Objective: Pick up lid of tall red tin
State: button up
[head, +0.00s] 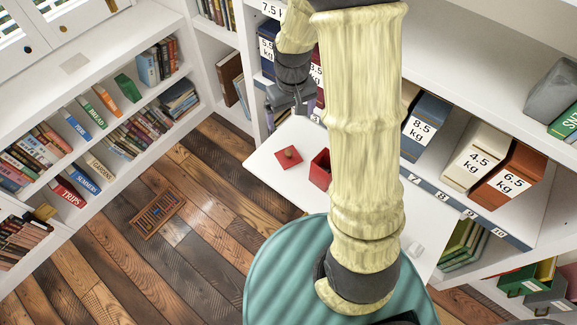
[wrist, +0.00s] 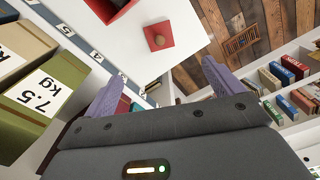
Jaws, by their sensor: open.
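The lid is a flat red square with a round brown knob (head: 289,156). It lies on the white shelf top, left of the tall red tin (head: 320,170), which is partly hidden behind my arm. In the wrist view the lid (wrist: 178,32) lies flat beyond the fingertips, and part of the tin (wrist: 108,10) shows at the top edge. My gripper (head: 287,110) is above and behind the lid in the head view, apart from it. In the wrist view its two purple fingers (wrist: 165,73) are spread with nothing between them.
The white top (head: 262,164) around the lid is clear. Weight-labelled boxes, such as a blue 8.5 kg box (head: 425,125) and a green 7.5 kg box (wrist: 42,100), stand on shelving beside it. Bookshelves (head: 110,120) line the left; a brown slatted item (head: 158,214) lies on the plank floor.

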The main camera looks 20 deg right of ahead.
jog(key=w+f, duration=0.1)
jog(key=f, duration=0.1)
jog(key=w+f+b, duration=0.1)
jog(key=f, duration=0.1)
jog(key=shift+w+f, duration=0.1)
jog(key=shift+w, duration=0.05)
jog(key=b, duration=0.1)
send_over(289, 152)
notch_tip(289, 152, down, 11)
jog(key=shift+a+f, duration=0.1)
jog(key=shift+f, duration=0.5)
jog(key=shift+w+f, duration=0.15)
jog(key=shift+f, duration=2.5)
